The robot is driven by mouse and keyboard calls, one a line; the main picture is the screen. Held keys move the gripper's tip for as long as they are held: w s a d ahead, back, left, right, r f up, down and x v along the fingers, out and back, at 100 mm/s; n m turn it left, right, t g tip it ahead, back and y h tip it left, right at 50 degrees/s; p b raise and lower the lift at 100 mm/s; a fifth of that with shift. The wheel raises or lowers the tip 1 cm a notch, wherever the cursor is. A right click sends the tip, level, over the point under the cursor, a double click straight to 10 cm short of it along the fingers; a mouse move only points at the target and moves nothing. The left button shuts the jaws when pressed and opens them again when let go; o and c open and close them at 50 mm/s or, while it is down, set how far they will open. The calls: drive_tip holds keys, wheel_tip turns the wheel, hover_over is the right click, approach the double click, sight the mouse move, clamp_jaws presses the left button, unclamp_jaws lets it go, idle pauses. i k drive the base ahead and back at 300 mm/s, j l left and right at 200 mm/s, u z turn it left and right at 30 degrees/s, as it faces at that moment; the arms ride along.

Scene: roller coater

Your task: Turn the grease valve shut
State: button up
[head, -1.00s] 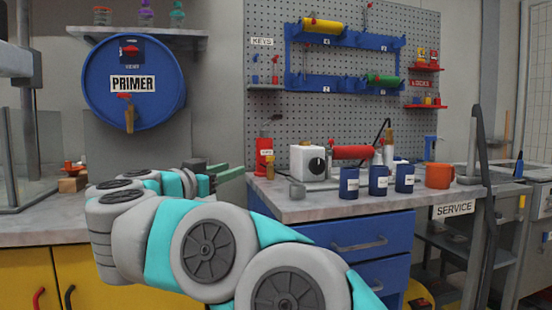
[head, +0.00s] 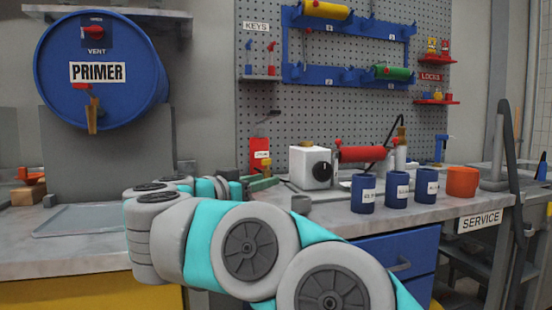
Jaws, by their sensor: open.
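No label reading grease is legible, so I cannot tell for sure which fitting is the grease valve. A red and yellow labelled unit (head: 260,155) stands at the back of the bench, against the pegboard. A white box with a black knob (head: 311,167) stands to its right, beside a red roller (head: 360,154). My gripper (head: 262,184) shows as green fingers at the end of my arm, in front of the red and yellow unit and left of the white box. It is open; I see nothing between the fingers, but my arm partly hides them.
Blue cups (head: 397,190) and an orange mug (head: 462,182) stand along the bench front. A blue primer drum (head: 100,70) with a tap hangs at left above a flat tray (head: 85,220). Blue racks (head: 345,45) hold rollers.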

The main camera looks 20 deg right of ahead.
sight(264, 163)
drive_tip(key=i+z, duration=0.2)
drive_tip(key=i, duration=0.65)
